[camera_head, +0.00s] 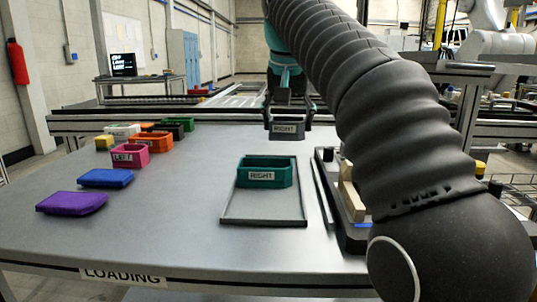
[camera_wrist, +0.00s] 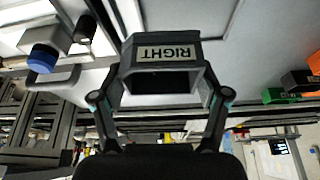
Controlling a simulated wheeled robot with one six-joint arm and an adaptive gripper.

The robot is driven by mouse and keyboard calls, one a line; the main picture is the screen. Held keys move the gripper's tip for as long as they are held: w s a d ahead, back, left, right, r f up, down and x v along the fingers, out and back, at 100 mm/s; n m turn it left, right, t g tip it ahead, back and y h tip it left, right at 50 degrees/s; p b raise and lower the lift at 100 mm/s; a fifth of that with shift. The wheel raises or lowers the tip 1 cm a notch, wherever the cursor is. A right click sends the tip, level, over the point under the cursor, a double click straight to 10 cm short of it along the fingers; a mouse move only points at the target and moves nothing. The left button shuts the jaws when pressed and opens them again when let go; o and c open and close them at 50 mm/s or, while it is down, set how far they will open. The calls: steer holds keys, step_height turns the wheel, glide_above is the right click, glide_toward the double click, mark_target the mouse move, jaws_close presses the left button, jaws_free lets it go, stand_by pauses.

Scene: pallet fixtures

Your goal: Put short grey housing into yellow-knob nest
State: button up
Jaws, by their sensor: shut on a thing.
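A grey housing (camera_head: 287,129) with a RIGHT label is held in my gripper (camera_head: 289,112), above the far part of the table. In the wrist view the same housing (camera_wrist: 163,78) sits between the two fingers, which are shut on its sides, with its label upside down. A yellow-topped knob (camera_head: 480,167) shows at the right, just past my arm. The nest it belongs to is mostly hidden behind my arm. My gripper is well to the left of and beyond that knob.
A teal housing (camera_head: 264,173) labelled RIGHT stands in a shallow grey tray (camera_head: 262,221). A fixture (camera_head: 324,190) with a beige block (camera_head: 350,196) is beside it, partly hidden by my arm. Purple (camera_head: 72,202), blue (camera_head: 106,178), pink (camera_head: 130,155) and other parts line the left.

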steer(key=a, duration=0.1)
steer(key=a+f, duration=0.1)
steer(key=w+a+f, duration=0.1)
steer(key=shift+a+f, duration=0.25)
steer(key=shift+a, duration=0.15)
steer(key=shift+f+b, duration=1.25)
steer(key=shift+f, duration=0.7)
steer(key=shift+f, duration=0.15)
steer(key=o, duration=1.2)
steer(key=p+v, duration=0.4)
steer(key=v, duration=0.8)
steer(key=shift+p, duration=0.4)
